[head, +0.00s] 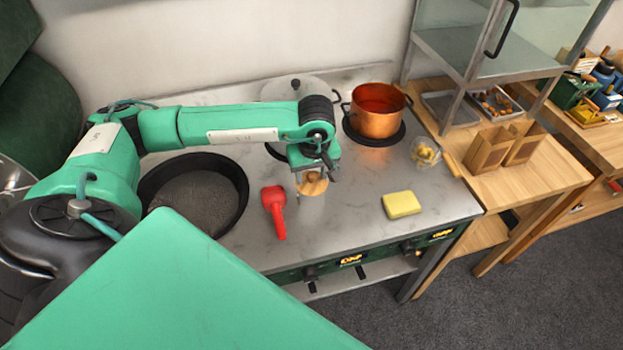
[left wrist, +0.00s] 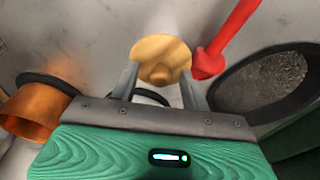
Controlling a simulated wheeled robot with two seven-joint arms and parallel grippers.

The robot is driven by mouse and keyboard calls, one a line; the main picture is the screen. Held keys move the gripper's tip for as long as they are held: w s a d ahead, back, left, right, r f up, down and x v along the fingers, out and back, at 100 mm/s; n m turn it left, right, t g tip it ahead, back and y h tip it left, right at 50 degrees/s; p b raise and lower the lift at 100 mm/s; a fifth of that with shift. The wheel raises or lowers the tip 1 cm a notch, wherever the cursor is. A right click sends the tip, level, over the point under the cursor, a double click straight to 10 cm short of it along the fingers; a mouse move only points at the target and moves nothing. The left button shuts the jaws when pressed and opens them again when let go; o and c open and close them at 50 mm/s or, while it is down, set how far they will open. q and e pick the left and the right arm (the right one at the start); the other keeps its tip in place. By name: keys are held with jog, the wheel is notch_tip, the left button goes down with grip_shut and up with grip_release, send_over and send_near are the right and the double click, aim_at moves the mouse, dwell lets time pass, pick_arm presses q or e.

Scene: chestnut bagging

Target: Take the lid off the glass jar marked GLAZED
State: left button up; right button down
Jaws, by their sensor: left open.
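A round wooden lid with a knob (head: 312,184) is on the stovetop's front middle, directly below my left gripper (head: 313,172). In the left wrist view the lid (left wrist: 160,50) lies between the two fingertips of the left gripper (left wrist: 158,78). The fingers are spread on either side of its knob, and I cannot tell whether they touch the lid. The glass jar under the lid is mostly hidden, and no GLAZED marking is readable. My right gripper is not in view.
A red tool (head: 274,208) lies just left of the lid. A black pan (head: 238,190) is further left. A copper pot (head: 376,115), a small glass container with yellow pieces (head: 424,154) and a yellow sponge (head: 401,205) are to the right. The front middle of the stovetop (head: 335,235) is clear.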

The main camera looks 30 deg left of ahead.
pick_arm(q)
grip_shut()
